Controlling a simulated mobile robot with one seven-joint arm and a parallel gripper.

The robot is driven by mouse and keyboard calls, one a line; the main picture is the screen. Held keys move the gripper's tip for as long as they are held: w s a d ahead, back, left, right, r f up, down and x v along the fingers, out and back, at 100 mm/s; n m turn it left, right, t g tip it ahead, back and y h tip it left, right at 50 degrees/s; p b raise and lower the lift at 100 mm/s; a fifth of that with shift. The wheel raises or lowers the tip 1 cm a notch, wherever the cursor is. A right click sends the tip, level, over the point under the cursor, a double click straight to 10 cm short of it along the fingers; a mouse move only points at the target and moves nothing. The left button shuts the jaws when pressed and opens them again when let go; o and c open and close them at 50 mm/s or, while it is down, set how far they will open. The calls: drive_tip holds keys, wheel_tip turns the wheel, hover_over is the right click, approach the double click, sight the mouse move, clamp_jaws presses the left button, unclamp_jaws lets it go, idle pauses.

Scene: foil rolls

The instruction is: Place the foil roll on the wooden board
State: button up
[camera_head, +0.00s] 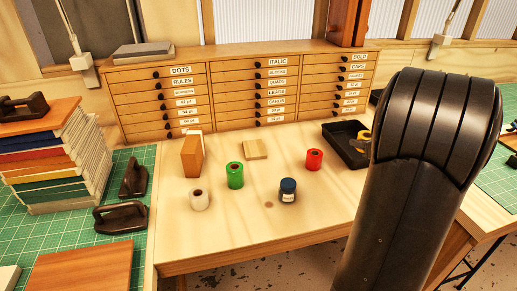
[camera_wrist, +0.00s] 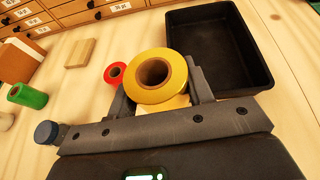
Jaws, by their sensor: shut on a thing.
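A yellow foil roll (camera_wrist: 181,76) sits between the two fingers of my gripper (camera_wrist: 157,85), which is shut on it. In the head view the yellow roll (camera_head: 364,134) shows only partly at the left edge of my arm, by the black tray; my gripper is mostly hidden there. A small, pale, square wooden board (camera_head: 255,149) lies flat on the table in front of the drawers, with nothing on it. It also shows in the wrist view (camera_wrist: 72,61), left of and apart from my gripper.
A black tray (camera_wrist: 174,22) is beside my gripper. Drawers (camera_head: 240,90) line the back.

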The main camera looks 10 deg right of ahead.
drive_tip(key=w+a+n+y, duration=0.1)
drive_tip(key=w+a, duration=0.2)
drive_tip(key=w+a+n+g+y, duration=0.1)
drive_tip(key=w+a+n+y, duration=0.1)
drive_tip(key=w+a, duration=0.1)
drive_tip(key=w+a+n+y, duration=0.1)
drive_tip(key=w+a, duration=0.3)
drive_tip(key=shift+w+a+r+g+y, duration=0.1)
drive_tip(key=shift+w+g+y, duration=0.2)
drive_tip(key=shift+w+y, duration=0.1)
drive_tip(key=w+a+n+g+y, duration=0.2)
drive_tip(key=w+a+n+y, duration=0.15)
drive_tip(key=w+a, duration=0.4)
hover_over(253, 147)
drive_tip(key=shift+g, duration=0.3)
drive_tip(key=f, duration=0.6)
drive_tip(key=shift+s+d+f, duration=0.25)
drive_tip(key=shift+s+f, duration=0.05)
drive_tip(key=shift+s, duration=0.05)
drive_tip(key=shift+w+a+f, duration=0.2)
drive_tip(key=shift+a+f, duration=0.05)
drive_tip(key=shift+f, duration=1.9)
drive_tip(key=o, duration=1.1)
drive_tip(key=shift+f, duration=0.15)
drive_tip(key=shift+c, duration=0.2)
